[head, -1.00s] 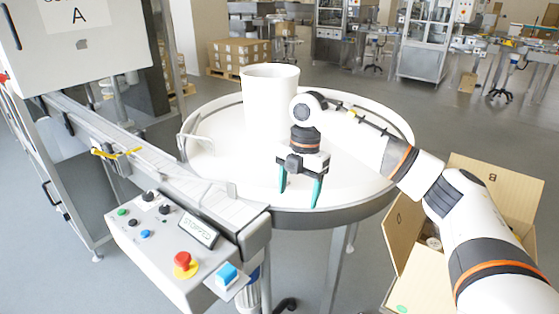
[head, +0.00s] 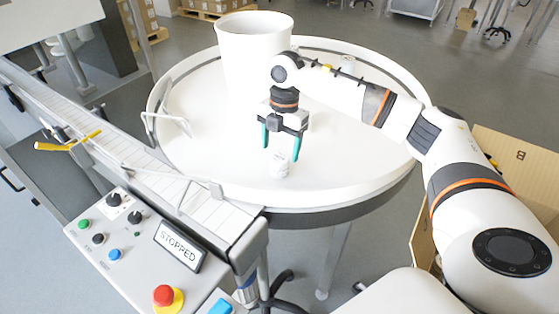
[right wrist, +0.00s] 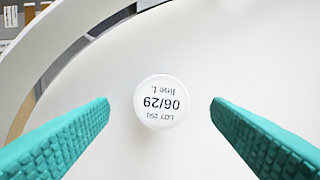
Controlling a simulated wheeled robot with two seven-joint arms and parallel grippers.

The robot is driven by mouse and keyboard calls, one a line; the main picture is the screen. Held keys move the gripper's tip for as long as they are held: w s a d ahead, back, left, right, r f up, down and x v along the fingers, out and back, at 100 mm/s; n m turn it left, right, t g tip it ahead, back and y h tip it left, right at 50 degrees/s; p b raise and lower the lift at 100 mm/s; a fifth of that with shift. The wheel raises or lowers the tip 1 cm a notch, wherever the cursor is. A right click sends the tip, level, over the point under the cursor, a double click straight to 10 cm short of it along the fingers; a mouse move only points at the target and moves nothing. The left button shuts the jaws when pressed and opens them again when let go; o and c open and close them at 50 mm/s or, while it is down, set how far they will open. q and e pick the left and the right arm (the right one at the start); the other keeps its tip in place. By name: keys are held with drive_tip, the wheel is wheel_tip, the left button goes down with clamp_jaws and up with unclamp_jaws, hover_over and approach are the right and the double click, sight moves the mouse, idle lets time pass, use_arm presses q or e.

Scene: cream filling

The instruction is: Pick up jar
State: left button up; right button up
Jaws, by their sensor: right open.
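A small white jar (head: 279,165) stands upright on the round white table (head: 345,178). Its lid, printed "06/29" and "LOT", faces up in the right wrist view (right wrist: 161,101). My right gripper (head: 282,152) is open and empty, with its teal fingers pointing down above the jar. In the right wrist view the jar sits between the two fingers (right wrist: 160,105) with a gap on each side, touching neither. My left gripper is not in view.
A large white bin (head: 253,60) stands on the table behind my right gripper. A conveyor (head: 130,160) with a yellow-handled tool (head: 68,142) runs in from the left, and its control panel reads "STOPPED" (head: 177,246). An open cardboard box (head: 515,165) stands at the right. The table front is clear.

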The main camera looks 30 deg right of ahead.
sight(279, 158)
drive_tip(key=shift+w+f, duration=0.1)
drive_tip(key=shift+f, duration=0.3)
drive_tip(key=f, duration=0.1)
drive_tip(key=f+p, duration=0.1)
drive_tip(key=shift+a+f+p, duration=0.25)
drive_tip(key=shift+f+p, duration=0.1)
drive_tip(key=shift+f, duration=0.05)
drive_tip(key=shift+s+f, duration=0.2)
drive_tip(key=shift+f, duration=0.85)
drive_tip(key=shift+a+f, duration=0.1)
drive_tip(key=shift+f, duration=0.05)
drive_tip(key=c, duration=1.1)
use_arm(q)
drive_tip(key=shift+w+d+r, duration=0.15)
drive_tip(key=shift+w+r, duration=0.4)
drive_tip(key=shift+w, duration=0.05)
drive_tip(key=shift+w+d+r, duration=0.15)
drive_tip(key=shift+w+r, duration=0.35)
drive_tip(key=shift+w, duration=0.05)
use_arm(e)
drive_tip(key=shift+w, duration=0.1)
